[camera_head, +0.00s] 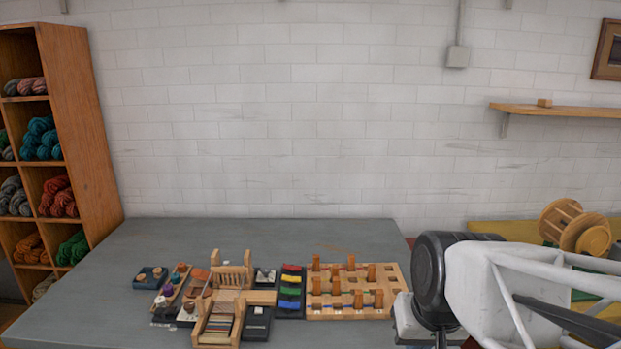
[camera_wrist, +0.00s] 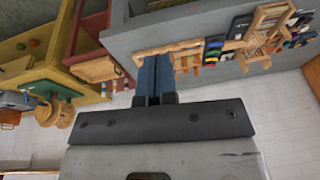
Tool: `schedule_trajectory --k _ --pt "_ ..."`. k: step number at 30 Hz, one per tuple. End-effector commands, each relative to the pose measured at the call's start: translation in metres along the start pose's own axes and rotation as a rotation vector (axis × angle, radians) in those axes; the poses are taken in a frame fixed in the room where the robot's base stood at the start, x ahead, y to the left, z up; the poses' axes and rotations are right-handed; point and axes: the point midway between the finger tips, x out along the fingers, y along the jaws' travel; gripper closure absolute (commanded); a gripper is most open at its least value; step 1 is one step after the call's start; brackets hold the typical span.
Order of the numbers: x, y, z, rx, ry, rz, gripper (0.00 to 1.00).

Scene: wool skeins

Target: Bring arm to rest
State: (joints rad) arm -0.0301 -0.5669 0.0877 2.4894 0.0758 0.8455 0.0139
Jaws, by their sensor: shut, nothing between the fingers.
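My gripper (camera_wrist: 154,62) is shut and empty in the wrist view, its two blue-grey fingers side by side. It shows in front of the edge of the grey table (camera_wrist: 125,42), near the wooden peg board. My arm stands at the lower right of the head view, to the right of the peg board (camera_head: 385,270). The fingers cannot be made out in the head view. The wrist view is turned, with the wall at the bottom.
The grey table (camera_head: 110,250) bears a small wooden loom (camera_head: 232,275), colored strips (camera_head: 291,285) and small trays. A wooden shelf (camera_head: 85,130) with wool skeins stands at the left. A wooden spool (camera_head: 570,222) stands on the yellow table at the right. The table's back left is clear.

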Motion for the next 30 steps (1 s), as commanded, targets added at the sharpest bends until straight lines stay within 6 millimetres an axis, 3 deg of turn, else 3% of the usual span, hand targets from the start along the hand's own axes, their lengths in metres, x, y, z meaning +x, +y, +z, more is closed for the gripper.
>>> schedule_trajectory --k 3,9,30 --pt "-0.008 0.013 0.023 -0.008 -0.024 0.039 1.00" --pt "-0.013 0.024 0.042 -0.014 -0.048 0.074 1.00" --pt "-0.013 0.025 0.043 -0.015 -0.052 0.077 1.00"
